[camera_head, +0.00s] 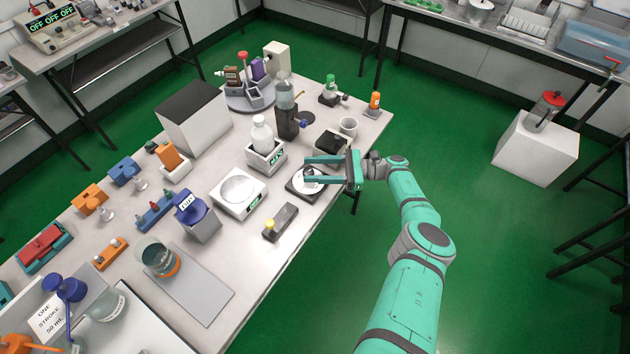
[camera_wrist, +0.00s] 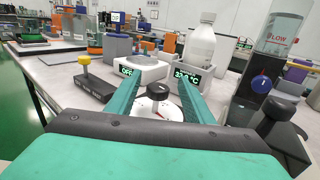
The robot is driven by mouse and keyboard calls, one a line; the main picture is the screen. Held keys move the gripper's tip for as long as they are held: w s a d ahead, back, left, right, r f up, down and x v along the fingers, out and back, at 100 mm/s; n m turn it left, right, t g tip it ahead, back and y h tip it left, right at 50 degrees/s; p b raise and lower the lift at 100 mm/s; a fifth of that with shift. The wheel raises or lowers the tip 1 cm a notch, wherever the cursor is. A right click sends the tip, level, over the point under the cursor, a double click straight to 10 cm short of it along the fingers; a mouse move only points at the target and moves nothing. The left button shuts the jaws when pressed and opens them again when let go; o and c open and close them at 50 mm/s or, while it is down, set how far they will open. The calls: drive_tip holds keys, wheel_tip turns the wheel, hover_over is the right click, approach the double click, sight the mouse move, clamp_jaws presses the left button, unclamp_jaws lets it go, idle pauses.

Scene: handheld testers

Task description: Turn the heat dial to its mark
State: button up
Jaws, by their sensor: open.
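The heat dial is a white disc with a black knob on a dark square base (camera_head: 293,191), near the front edge of the bench. In the wrist view the black knob (camera_wrist: 158,91) stands on the white disc (camera_wrist: 147,107), which carries a small red mark. My gripper (camera_head: 305,171) is open, with its two teal fingers level above the dial. In the wrist view the fingers (camera_wrist: 160,82) lie left and right of the knob; I cannot tell whether they touch it. A heater (camera_head: 267,160) with a lit temperature display holds a white bottle (camera_head: 262,134) behind the dial.
A white balance (camera_head: 239,194) and a dark block with a yellow knob (camera_head: 281,222) stand left of the dial.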

drive_tip(key=shift+s+r, duration=0.1)
drive_tip(key=shift+r, duration=0.85)
drive_tip(key=shift+s+r, duration=0.7)
drive_tip(key=shift+r, duration=0.15)
drive_tip(key=s+r, duration=0.8)
drive_tip(key=s, duration=0.4)
drive_tip(key=shift+s+a, duration=0.2)
drive_tip(key=shift+s, duration=0.1)
